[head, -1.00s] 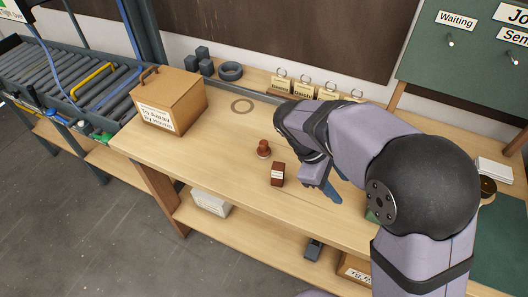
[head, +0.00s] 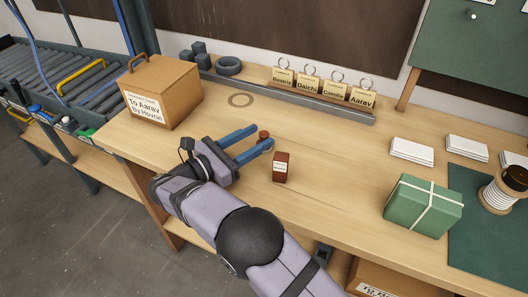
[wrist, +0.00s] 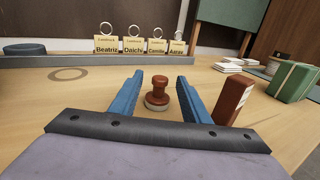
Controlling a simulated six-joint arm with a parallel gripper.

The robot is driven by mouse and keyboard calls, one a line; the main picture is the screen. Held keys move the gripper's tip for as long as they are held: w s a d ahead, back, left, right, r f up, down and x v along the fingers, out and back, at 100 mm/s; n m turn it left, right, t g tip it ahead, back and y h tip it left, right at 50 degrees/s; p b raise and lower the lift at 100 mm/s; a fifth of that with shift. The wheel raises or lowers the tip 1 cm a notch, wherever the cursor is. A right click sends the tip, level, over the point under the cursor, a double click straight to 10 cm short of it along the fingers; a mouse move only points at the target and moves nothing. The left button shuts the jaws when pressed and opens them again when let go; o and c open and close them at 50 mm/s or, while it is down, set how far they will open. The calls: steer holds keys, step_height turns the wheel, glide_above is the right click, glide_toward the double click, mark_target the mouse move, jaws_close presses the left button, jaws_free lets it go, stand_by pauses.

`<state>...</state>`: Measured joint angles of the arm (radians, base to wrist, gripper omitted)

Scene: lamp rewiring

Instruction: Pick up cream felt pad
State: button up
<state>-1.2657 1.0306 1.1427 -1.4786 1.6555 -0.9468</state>
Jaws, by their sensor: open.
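A red-brown turned knob (head: 264,134) stands upright on the bench. In the wrist view the knob (wrist: 158,88) has a pale cream-grey round base (wrist: 157,104), the only thing here that could be the cream felt pad; I cannot tell whether it is a separate pad. My gripper (wrist: 161,78) is open, low over the bench. Its two blue fingers lie on either side of the knob, with a gap on each side. In the head view the gripper (head: 263,135) reaches in from the left, and its near finger partly hides the knob.
A red-brown labelled block (head: 281,168) stands just right of the fingers. A green parcel (head: 423,206), a wire spool (head: 505,190) and white card stacks (head: 411,151) are further right. A cardboard box (head: 160,90) is at left. Name tags (head: 308,82) stand on the back rail.

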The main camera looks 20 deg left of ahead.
steer(key=shift+a+f, duration=0.15)
steer(key=shift+f, duration=0.05)
steer(key=shift+d+r+p+x, duration=0.1)
steer(key=shift+r+p+x, duration=0.2)
steer(key=shift+x, duration=1.2)
steer(key=shift+d+r+p+x, duration=0.1)
steer(key=shift+p+x, duration=0.3)
steer(key=shift+x, duration=1.1)
steer(key=shift+w+d+f, duration=0.15)
steer(key=shift+w+d, duration=0.1)
steer(key=shift+w, duration=0.25)
jaws_close()
